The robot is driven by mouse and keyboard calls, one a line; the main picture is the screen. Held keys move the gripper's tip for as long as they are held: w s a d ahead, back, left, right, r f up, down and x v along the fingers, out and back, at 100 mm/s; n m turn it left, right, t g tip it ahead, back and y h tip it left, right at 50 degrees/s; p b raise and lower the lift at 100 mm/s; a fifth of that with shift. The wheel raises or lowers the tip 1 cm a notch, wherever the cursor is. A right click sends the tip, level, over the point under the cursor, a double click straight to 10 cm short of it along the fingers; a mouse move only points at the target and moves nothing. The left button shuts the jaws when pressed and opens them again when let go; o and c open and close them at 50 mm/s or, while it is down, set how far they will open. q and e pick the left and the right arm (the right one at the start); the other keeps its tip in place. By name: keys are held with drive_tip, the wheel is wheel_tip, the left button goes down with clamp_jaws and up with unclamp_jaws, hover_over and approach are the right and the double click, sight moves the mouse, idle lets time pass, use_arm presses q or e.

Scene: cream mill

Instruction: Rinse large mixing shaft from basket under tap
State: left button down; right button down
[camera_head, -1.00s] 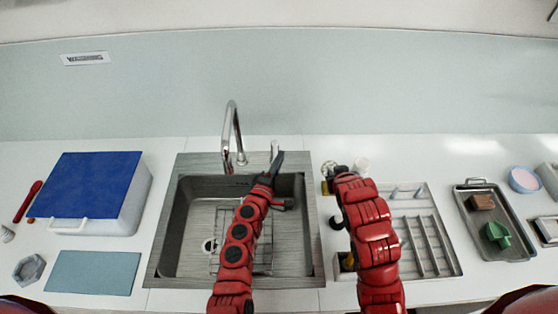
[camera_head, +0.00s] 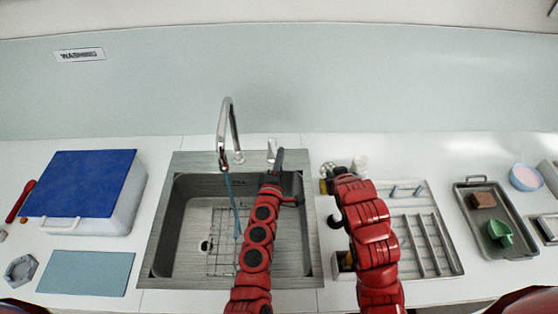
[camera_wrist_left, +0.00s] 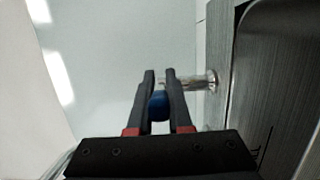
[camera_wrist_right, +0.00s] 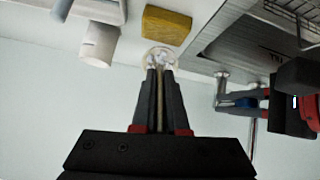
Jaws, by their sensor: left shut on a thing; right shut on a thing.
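The chrome tap (camera_head: 229,130) stands behind the sink (camera_head: 165,225), and a thin blue stream (camera_head: 235,205) falls from its spout. My left gripper (camera_head: 279,160) is at the tap's lever (camera_head: 271,150). In the left wrist view its fingers (camera_wrist_left: 159,85) are shut on a blue knob (camera_wrist_left: 158,106) beside a chrome stem (camera_wrist_left: 192,83). My right gripper (camera_head: 330,178) is right of the sink. In the right wrist view its fingers (camera_wrist_right: 160,80) are shut on a thin tan rod (camera_wrist_right: 159,100) with a pale, clear end (camera_wrist_right: 160,57). I cannot tell whether this is the mixing shaft.
A wire grid (camera_head: 222,240) lies in the sink. A yellow sponge (camera_wrist_right: 167,25) and white cylinder (camera_wrist_right: 99,44) are near the right gripper. Right are a drying rack (camera_head: 440,235) and metal tray (camera_head: 515,225). Left are a blue-lidded box (camera_head: 95,180) and blue mat (camera_head: 88,272).

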use_arm(q)
drive_tip(key=shift+f, duration=0.1)
drive_tip(key=c, duration=0.8)
unclamp_jaws()
drive_tip(key=shift+d, duration=0.1)
drive_tip(key=shift+c, duration=0.2)
drive_tip(key=v, duration=1.2)
drive_tip(key=shift+b, duration=0.4)
